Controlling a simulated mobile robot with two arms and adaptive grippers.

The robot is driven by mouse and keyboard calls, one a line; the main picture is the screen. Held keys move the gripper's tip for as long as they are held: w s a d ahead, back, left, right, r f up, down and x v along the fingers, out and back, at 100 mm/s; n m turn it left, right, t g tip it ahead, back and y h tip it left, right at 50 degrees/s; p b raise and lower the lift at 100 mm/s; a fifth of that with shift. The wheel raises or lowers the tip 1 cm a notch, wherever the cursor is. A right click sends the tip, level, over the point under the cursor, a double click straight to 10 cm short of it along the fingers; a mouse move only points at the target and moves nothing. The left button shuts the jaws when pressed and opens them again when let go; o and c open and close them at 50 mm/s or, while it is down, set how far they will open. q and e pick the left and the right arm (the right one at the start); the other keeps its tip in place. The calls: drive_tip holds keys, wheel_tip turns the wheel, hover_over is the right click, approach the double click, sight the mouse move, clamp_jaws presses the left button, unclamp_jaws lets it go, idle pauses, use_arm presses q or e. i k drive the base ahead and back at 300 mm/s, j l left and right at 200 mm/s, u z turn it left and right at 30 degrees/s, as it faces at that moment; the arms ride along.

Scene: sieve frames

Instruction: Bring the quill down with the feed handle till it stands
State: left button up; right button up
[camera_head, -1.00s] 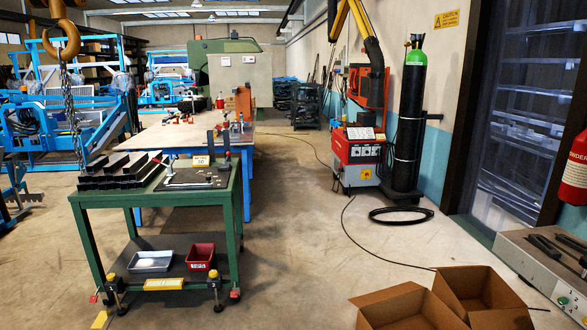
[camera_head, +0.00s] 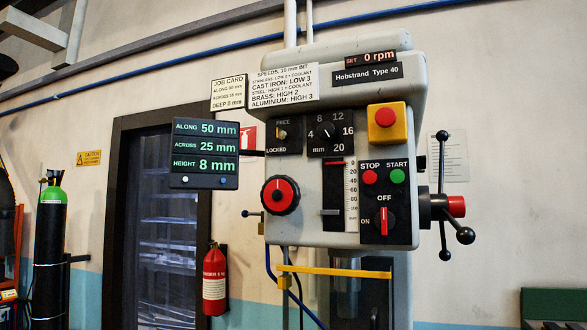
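The drill press head (camera_head: 320,85) fills the middle of the head view. The feed handle (camera_head: 432,207) sticks out at its right side, with a red-tipped hub and black ball-ended spokes. Two balls show clearly, one up and one low right, and a third hangs below. A depth scale (camera_head: 351,195) with a slot and red-marked pointer is on the front face. The readout (camera_head: 205,154) shows along 50 mm, across 25 mm, height 8 mm. Neither gripper is in view.
The job card (camera_head: 228,93) reads deep 8 mm. The speed display (camera_head: 371,58) shows 0 rpm. The front carries a free/locked switch (camera_head: 283,133), a stop depth dial (camera_head: 325,131) and red and green buttons. A yellow bar (camera_head: 335,271) crosses below the head. A fire extinguisher (camera_head: 214,283) hangs behind.

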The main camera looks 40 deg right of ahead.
sight(444, 208)
drive_tip(key=z, duration=2.25)
